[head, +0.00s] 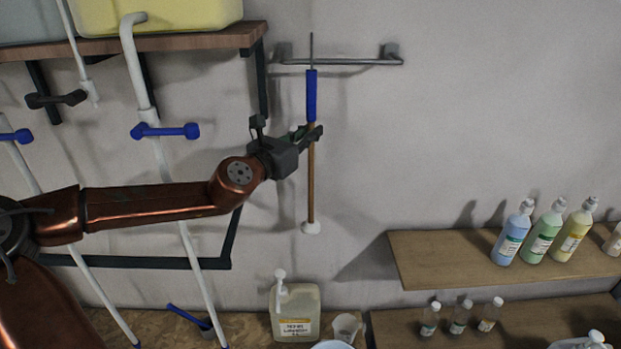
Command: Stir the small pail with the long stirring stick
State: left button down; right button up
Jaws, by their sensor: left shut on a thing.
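The long stirring stick (311,180) is upright before the back wall. It has a blue grip, a brown wooden shaft and a white knob at its lower end. A thin dark piece at its top reaches up to the wall rail (345,62); I cannot tell whether it still hangs there. My left gripper (308,134) is shut on the stick just below the blue grip. A pale round rim (332,346) at the bottom edge may be the small pail; most of it is cut off. My right gripper is out of view.
A labelled jug (295,312) with a pump and a clear cup (346,327) stand below the stick. A wooden shelf (440,262) at right holds several bottles. White pipes with blue valves (165,131) are at left. The wall between is clear.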

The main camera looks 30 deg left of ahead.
pick_arm(q)
jog(key=s+d+p, duration=0.2)
jog(key=s+d, duration=0.4)
jog(key=s, duration=0.4)
jog(key=shift+d+r+p, duration=0.15)
jog(key=shift+r+p, duration=0.05)
jog(key=shift+p, duration=0.15)
dwell(0.5)
jog(key=shift+s, duration=0.1)
